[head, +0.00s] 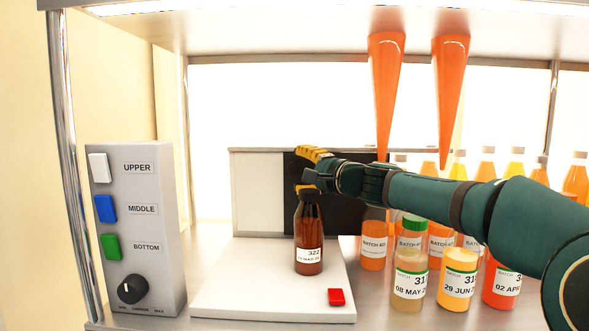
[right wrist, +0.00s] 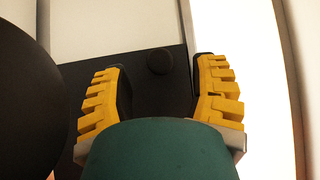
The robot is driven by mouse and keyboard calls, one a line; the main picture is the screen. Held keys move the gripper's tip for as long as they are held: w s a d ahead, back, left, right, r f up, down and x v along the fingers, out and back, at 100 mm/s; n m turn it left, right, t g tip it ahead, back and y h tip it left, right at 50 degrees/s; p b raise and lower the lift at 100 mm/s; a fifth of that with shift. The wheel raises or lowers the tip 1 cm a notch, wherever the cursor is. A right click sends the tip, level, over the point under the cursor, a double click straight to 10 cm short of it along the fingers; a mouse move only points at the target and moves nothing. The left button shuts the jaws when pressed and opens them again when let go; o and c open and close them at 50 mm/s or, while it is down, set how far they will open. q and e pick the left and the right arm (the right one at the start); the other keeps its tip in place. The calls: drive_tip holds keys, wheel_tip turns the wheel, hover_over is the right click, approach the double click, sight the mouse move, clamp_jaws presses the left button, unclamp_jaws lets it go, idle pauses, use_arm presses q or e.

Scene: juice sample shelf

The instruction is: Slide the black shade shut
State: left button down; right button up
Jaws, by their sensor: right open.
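The black shade (head: 345,215) covers the right part of a low grey-framed case behind the white platform, with a pale panel (head: 257,190) showing at its left. In the right wrist view the shade (right wrist: 150,98) is a dark panel with a round black knob (right wrist: 160,61). My right gripper (head: 311,170) is open in front of the shade's left part, above the brown bottle. In the wrist view its yellow fingers (right wrist: 158,67) stand apart on either side of the knob. I cannot tell whether they touch it. My forearm hides the shade's upper right. My left gripper is not in view.
A brown bottle (head: 309,245) stands on the white platform (head: 240,290), right below my gripper, near a red button (head: 336,297). Juice bottles (head: 410,275) crowd the right side under my arm. Orange cones (head: 386,70) hang above. A switch box (head: 135,230) stands left.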

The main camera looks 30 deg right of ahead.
drive_tip(key=v, duration=0.8)
drive_tip(key=shift+s, duration=0.3)
